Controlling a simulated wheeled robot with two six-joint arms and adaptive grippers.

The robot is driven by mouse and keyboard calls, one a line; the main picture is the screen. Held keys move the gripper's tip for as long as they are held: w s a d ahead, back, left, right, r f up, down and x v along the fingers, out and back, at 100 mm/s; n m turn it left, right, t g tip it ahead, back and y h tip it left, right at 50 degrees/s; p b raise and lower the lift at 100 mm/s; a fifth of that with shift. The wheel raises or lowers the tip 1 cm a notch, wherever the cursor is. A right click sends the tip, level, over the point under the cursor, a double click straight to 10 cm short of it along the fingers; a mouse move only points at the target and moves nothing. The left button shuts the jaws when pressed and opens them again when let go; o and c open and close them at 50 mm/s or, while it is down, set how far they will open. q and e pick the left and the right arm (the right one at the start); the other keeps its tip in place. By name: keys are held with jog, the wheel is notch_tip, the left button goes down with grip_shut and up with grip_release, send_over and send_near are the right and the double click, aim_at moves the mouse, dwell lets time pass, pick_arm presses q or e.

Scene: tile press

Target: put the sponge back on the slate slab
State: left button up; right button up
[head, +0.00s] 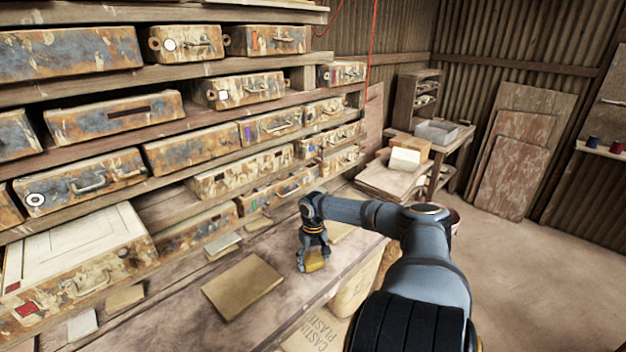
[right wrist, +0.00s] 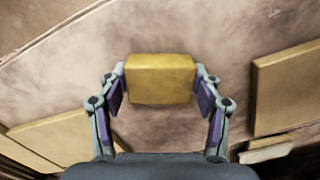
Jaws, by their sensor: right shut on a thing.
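A yellow block-shaped sponge (head: 315,262) is between the fingers of my right gripper (head: 313,264), over the bare bench top. In the right wrist view the sponge (right wrist: 161,79) sits between the two fingers of my right gripper (right wrist: 161,88), gripped at its sides. I cannot tell whether its underside touches the bench. A flat olive-tan slab (head: 242,286) lies on the bench to the left of the gripper. Another flat slab (head: 341,233) shows partly behind the gripper. I cannot tell which one is the slate slab. My left gripper is not in view.
The wooden bench (head: 285,318) has bare room around the gripper. Shelves of worn metal cases (head: 110,118) rise along its left side. Small tiles (head: 222,246) lie near the shelf foot. A pale bin (head: 356,292) stands by the bench's right edge.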

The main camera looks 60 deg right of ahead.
aim_at(313, 260)
jog(key=shift+a+r, duration=0.1)
jog(key=shift+r, duration=0.05)
jog(key=shift+c, duration=0.2)
jog(key=shift+s+a+r, duration=0.1)
jog(key=shift+s, duration=0.05)
jog(key=shift+f, duration=0.25)
jog(key=o, duration=1.3)
jog(key=shift+o, duration=0.2)
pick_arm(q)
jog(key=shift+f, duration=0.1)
pick_arm(e)
jog(key=shift+r, duration=0.1)
pick_arm(q)
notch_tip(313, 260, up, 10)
jog(key=p, duration=1)
pick_arm(e)
notch_tip(313, 260, up, 12)
jog(key=shift+r, duration=0.15)
